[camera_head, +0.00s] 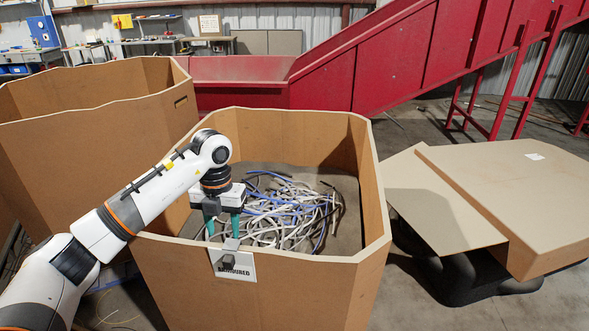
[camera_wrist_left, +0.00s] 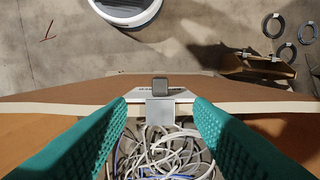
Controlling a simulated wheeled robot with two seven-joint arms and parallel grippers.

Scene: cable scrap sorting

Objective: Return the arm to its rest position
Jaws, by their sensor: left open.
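My left arm comes in from the left in the head view and reaches over the front wall of a cardboard bin (camera_head: 259,274). My left gripper (camera_head: 223,230) points down just inside that wall, above a pile of white, grey and blue cable scraps (camera_head: 290,207). In the left wrist view its two green fingers (camera_wrist_left: 160,112) are spread apart with nothing held between them. The cable pile (camera_wrist_left: 160,150) shows below and between the fingers. A sign with a grey clip (camera_head: 232,264) hangs on the bin's front wall. My right gripper does not show.
A second cardboard bin (camera_head: 90,125) stands at the left. Flat cardboard (camera_head: 510,190) lies on a dark base at the right. A red conveyor (camera_head: 390,62) runs behind. In the left wrist view, dark cable coils (camera_wrist_left: 287,53) lie on the floor.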

